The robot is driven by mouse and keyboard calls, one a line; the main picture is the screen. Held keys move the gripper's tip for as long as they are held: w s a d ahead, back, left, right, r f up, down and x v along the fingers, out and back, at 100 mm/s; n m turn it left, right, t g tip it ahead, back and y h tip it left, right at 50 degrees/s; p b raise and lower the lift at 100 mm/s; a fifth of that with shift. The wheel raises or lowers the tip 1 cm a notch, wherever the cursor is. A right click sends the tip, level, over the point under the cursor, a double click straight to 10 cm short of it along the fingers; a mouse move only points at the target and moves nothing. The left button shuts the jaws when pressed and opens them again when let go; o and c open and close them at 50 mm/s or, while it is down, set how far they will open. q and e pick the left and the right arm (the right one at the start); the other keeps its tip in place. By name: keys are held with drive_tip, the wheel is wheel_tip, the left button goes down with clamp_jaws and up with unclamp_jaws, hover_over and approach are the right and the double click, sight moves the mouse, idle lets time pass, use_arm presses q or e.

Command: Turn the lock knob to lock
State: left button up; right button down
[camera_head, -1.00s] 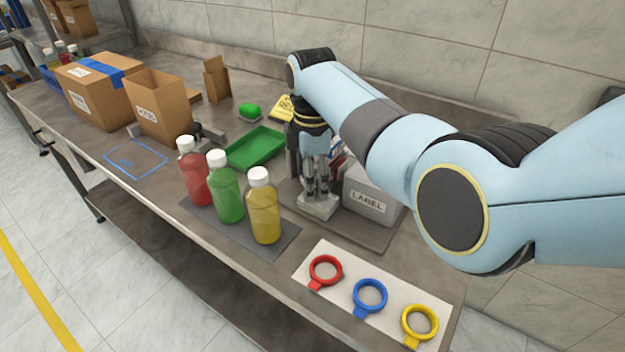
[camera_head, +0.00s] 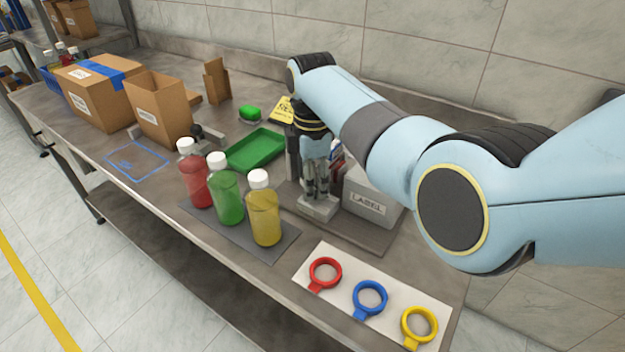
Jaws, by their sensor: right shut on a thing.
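My right gripper (camera_head: 318,192) points down over a small light-grey block (camera_head: 318,208) on the bench, just left of the grey box with the LABEL sticker (camera_head: 371,201). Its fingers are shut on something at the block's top. The lock knob itself is hidden by the fingers, so I cannot tell which way it is turned. My left gripper is out of view.
Red (camera_head: 194,178), green (camera_head: 226,194) and yellow (camera_head: 264,212) bottles stand on a dark mat left of the gripper. A green tray (camera_head: 256,150) lies behind them. Coloured rings lie on a white board (camera_head: 317,252) in front. Cardboard boxes (camera_head: 98,98) stand at the far left.

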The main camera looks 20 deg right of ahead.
drive_tip(key=shift+r+n+p, duration=0.15)
drive_tip(key=shift+n+p, duration=0.65)
drive_tip(key=shift+n, duration=0.1)
drive_tip(key=shift+n+p, duration=0.95)
drive_tip(key=shift+n, duration=0.25)
drive_tip(key=n+p, duration=0.1)
drive_tip(key=n, duration=0.1)
drive_tip(key=shift+n, duration=0.3)
drive_tip(key=shift+n+p, duration=0.6)
drive_tip(key=shift+n, duration=1)
drive_tip(key=shift+f, duration=0.2)
drive_tip(key=c, duration=1)
unclamp_jaws()
drive_tip(key=shift+r, duration=0.1)
